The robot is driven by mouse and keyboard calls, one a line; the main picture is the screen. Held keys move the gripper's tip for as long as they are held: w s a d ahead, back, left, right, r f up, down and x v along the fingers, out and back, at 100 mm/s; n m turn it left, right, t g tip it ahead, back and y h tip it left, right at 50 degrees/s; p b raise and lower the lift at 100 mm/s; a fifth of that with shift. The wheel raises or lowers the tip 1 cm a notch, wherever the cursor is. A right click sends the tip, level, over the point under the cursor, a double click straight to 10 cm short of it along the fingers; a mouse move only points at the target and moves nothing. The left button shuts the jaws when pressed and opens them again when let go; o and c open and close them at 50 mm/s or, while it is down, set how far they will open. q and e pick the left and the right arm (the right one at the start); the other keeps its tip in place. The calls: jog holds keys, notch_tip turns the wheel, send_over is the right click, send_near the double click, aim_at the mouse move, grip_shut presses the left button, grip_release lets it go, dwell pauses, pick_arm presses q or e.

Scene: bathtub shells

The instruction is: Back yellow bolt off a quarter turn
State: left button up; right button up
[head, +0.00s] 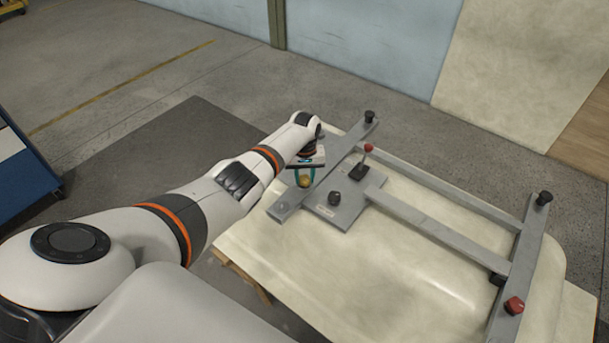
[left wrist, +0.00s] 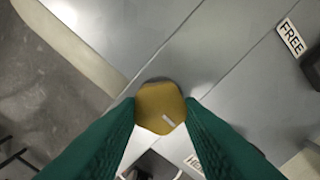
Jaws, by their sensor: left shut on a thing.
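The yellow bolt (head: 304,181) sits on the left grey crossbar of a metal frame. In the left wrist view the yellow bolt (left wrist: 160,107) shows as a rounded, many-sided head with a short pale mark near its lower right. My left gripper (head: 306,174) is over it, its green fingers shut on the head from both sides; the fingers also show in the left wrist view (left wrist: 160,122). The bolt's shank is hidden. My right gripper is not in view.
The grey frame (head: 430,222) lies on a cream shell (head: 300,262). A red-knobbed lever (head: 368,149), black knobs (head: 334,198) and a red knob (head: 514,305) stand on it. A blue cabinet (head: 22,180) stands left.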

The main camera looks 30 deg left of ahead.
aim_at(304, 178)
pick_arm(q)
jog(key=shift+w+r, duration=0.1)
jog(key=o, duration=1)
jog(key=shift+c, duration=0.2)
notch_tip(304, 178, up, 12)
